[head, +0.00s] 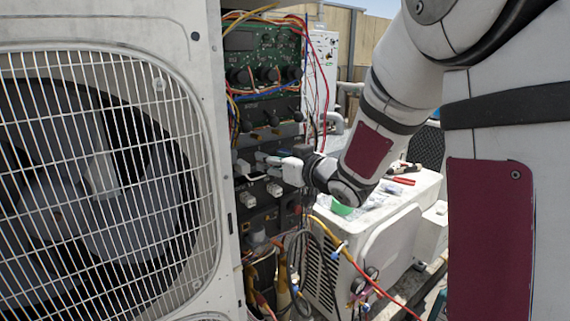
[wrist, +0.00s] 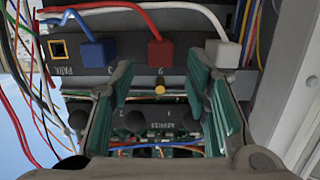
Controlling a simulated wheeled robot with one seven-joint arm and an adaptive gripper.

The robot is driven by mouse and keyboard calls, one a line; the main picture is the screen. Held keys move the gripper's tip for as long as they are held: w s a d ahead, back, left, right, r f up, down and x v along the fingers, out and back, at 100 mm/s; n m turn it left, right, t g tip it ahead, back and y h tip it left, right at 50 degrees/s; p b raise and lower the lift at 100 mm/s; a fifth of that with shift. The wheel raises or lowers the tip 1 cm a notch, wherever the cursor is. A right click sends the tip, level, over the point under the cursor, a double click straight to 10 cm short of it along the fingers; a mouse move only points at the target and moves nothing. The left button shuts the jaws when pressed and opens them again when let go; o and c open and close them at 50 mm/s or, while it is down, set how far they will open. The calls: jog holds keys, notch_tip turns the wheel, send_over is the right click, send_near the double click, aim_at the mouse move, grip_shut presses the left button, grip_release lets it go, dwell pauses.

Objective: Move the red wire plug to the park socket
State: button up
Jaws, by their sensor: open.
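The red wire plug (wrist: 160,54) is in the wrist view, seated in a dark panel strip at the label that reads 2 upside down. Its red wire runs up and left. The park socket (wrist: 60,48) is an empty square with a yellow rim at the left, by the PARK label. A blue plug (wrist: 97,53) sits between them, and a white plug (wrist: 221,53) sits right of the red one. My gripper (wrist: 166,76) is open, its teal fingers to either side of the red plug's line, with nothing held. In the head view my gripper (head: 268,160) is at the panel; the red plug cannot be made out.
Loose coloured wires (wrist: 30,75) hang at the left of the wrist view. A brass knob (wrist: 160,89) lies between the fingers. In the head view a fan grille (head: 95,180) stands left of the open panel, and a white condenser (head: 385,235) stands to the right.

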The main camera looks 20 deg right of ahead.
jog(key=shift+x, duration=1.85)
grip_shut()
